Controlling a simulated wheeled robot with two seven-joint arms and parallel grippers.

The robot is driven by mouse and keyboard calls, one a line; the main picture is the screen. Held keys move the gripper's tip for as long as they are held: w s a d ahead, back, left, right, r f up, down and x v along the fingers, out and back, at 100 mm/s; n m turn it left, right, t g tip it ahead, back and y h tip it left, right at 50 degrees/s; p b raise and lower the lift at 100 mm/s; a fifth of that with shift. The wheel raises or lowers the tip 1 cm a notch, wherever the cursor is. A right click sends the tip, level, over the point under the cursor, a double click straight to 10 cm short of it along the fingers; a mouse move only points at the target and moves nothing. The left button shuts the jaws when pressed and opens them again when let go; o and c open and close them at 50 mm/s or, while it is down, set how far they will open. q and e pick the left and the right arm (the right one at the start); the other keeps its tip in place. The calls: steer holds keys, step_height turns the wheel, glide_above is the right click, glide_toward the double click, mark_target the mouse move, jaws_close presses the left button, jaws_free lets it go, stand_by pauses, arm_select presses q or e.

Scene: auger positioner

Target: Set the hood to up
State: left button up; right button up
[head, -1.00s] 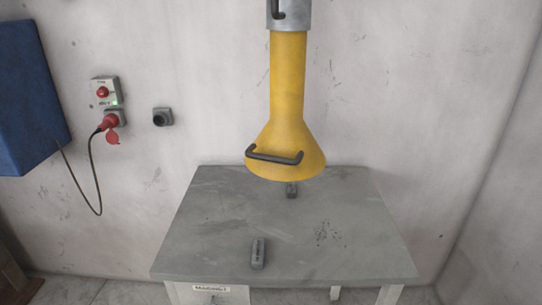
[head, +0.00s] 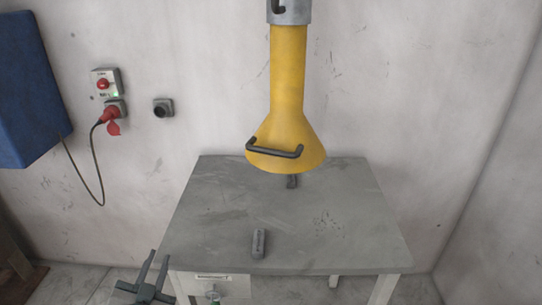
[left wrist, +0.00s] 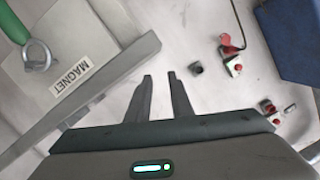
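The yellow hood (head: 289,95) hangs from a grey collar (head: 289,12) above the table, its wide mouth facing down. A dark bar handle (head: 274,149) is fixed across the front of the mouth. My left gripper (head: 157,268) is at the lower left of the head view, beside the table's front left corner, low and well apart from the hood. In the left wrist view its two fingers (left wrist: 160,85) stand apart with nothing between them. The hood does not show in the left wrist view. My right gripper is in neither view.
The grey table (head: 210,215) bears a small grey block (head: 259,243) and a dark piece (head: 292,181) under the hood. A red plug (head: 110,116), a switch box (head: 104,83) and a blue box (head: 30,95) are on the wall.

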mark_target(266, 153)
arm_select(q)
steer(key=w+d+r+m+t+h, duration=0.2)
steer(key=w+r+m+t+h, duration=0.1)
steer(key=r, duration=0.4)
steer(key=w+d+r+m+t+h, duration=0.1)
steer(key=w+r+m+t+h, duration=0.15)
steer(key=r, duration=0.45)
steer(key=d+r+m+g+h, duration=0.4)
steer(key=m+g+h, duration=0.2)
steer(key=m, duration=0.5)
steer(key=d+r+m+g+h, duration=0.3)
steer(key=d+m+g+h, duration=0.2)
steer(key=m, duration=0.6)
steer(key=shift+w+r+g+h, duration=0.35)
steer(key=shift+g+h, duration=0.7)
steer(key=shift+h, duration=0.2)
steer(key=shift+d+m, duration=0.2)
steer(key=shift+m, duration=0.05)
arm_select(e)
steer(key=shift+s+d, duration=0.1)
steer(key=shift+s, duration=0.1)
